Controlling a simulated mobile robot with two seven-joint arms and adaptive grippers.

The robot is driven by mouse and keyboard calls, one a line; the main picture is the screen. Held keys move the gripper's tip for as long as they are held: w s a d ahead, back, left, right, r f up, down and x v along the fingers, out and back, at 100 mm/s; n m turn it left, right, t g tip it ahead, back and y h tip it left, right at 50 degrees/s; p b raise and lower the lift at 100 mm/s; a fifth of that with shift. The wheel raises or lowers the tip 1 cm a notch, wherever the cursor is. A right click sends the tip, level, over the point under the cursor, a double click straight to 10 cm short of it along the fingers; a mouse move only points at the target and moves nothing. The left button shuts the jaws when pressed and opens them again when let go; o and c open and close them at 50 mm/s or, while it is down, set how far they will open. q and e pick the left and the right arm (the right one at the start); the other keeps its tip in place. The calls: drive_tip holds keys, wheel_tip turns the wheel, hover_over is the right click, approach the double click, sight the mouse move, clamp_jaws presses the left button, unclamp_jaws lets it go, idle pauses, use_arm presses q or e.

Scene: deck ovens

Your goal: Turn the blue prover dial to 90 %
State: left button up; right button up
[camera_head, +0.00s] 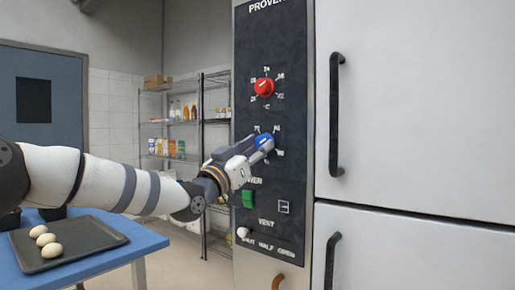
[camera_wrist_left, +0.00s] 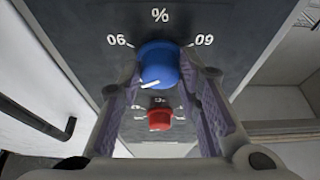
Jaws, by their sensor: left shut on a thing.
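The blue prover dial (camera_head: 264,142) is on the dark upright panel, below the red dial (camera_head: 264,87). My left gripper (camera_head: 250,150) reaches it from the left and is shut on it. In the left wrist view, which is upside down, the blue dial (camera_wrist_left: 158,66) sits between the two fingers. Its white pointer mark is at the dial's lower left. The 90 label is at the dial's upper left, the 60 label at its upper right, so the pointer is not in line with the 90 label. My right gripper is not in view.
Black door handles (camera_head: 336,115) stick out at the right. A blue table (camera_head: 150,240) with a dark tray (camera_head: 100,236) of pale dough balls stands at the lower left. A shelf rack (camera_head: 200,125) is behind.

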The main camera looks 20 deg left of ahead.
use_arm(q)
drive_tip(key=m+g+h, duration=0.1)
drive_tip(key=m, duration=0.2)
drive_tip(key=m+g+h, duration=0.1)
drive_tip(key=m, duration=0.2)
drive_tip(key=m+h, duration=0.1)
drive_tip(key=m, duration=0.2)
drive_tip(key=shift+w+a+r+m+g+h, duration=0.1)
drive_tip(key=shift+a+r+m+g+h, duration=0.05)
drive_tip(key=shift+a+m+g+h, duration=0.2)
drive_tip(key=m+g, duration=0.1)
drive_tip(key=m, duration=0.2)
drive_tip(key=m+g+h, duration=0.1)
drive_tip(key=m+g, duration=0.1)
drive_tip(key=m, duration=0.1)
drive_tip(key=shift+r+m+h+p, duration=0.1)
drive_tip(key=shift+m+h+p, duration=0.15)
drive_tip(key=shift+m+p, duration=0.15)
drive_tip(key=o, duration=1.1)
drive_tip(key=shift+o, duration=0.2)
drive_tip(key=shift+a, duration=0.1)
drive_tip(key=v, duration=1.1)
drive_tip(key=shift+s+a, duration=0.3)
